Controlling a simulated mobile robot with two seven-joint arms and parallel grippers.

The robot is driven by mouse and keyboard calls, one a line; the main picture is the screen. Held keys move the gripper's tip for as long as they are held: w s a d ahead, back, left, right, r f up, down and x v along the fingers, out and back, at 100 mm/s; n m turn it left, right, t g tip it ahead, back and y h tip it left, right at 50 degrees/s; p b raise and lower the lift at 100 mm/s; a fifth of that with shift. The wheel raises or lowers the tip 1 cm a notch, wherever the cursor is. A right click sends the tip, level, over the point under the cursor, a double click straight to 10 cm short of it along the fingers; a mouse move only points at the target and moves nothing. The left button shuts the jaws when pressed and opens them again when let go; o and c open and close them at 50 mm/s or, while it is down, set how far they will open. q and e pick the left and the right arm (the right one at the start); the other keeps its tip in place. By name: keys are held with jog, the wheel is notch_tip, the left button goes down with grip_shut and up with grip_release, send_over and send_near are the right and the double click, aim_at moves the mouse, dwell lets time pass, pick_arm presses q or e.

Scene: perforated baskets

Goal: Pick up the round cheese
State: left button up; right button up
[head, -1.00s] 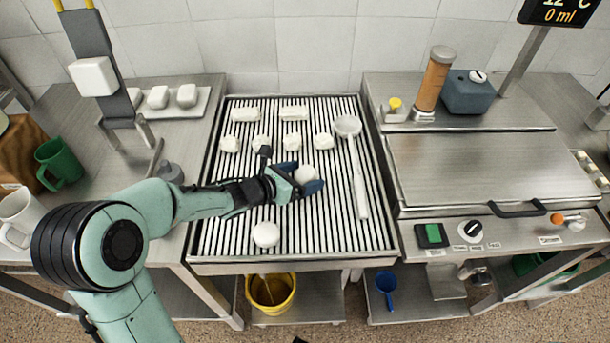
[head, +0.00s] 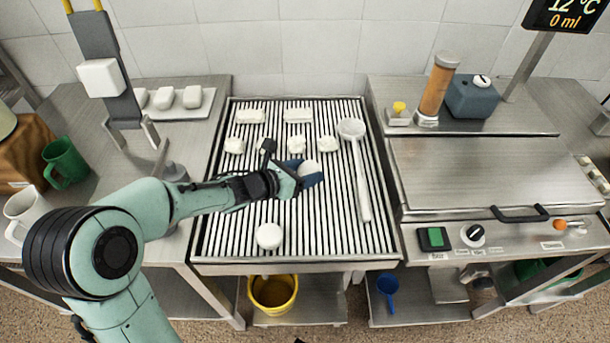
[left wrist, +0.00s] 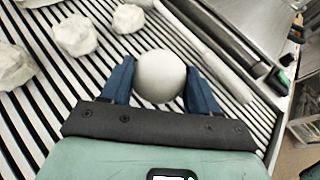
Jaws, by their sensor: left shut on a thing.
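A round white cheese (head: 308,169) is between the blue fingers of my left gripper (head: 306,174), over the slatted draining table (head: 330,235). In the left wrist view the same cheese (left wrist: 160,75) sits between both fingertips of the left gripper (left wrist: 160,88), which is shut on it. I cannot tell how high it is above the slats. A second round white cheese (head: 269,236) lies on the slats near the front. My right gripper is not in view.
Several lumpy white pieces (head: 297,148) and two white blocks (head: 298,115) lie toward the back of the slats. A white ladle (head: 359,175) lies along the right side. A closed steel lid (head: 465,170) is at right. A yellow bucket (head: 272,291) stands below.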

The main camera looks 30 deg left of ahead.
aim_at(305, 171)
pick_arm(q)
notch_tip(305, 171, up, 8)
jog(key=p, duration=0.3)
notch_tip(305, 171, up, 9)
jog(key=p, duration=0.4)
jog(key=shift+r, duration=0.2)
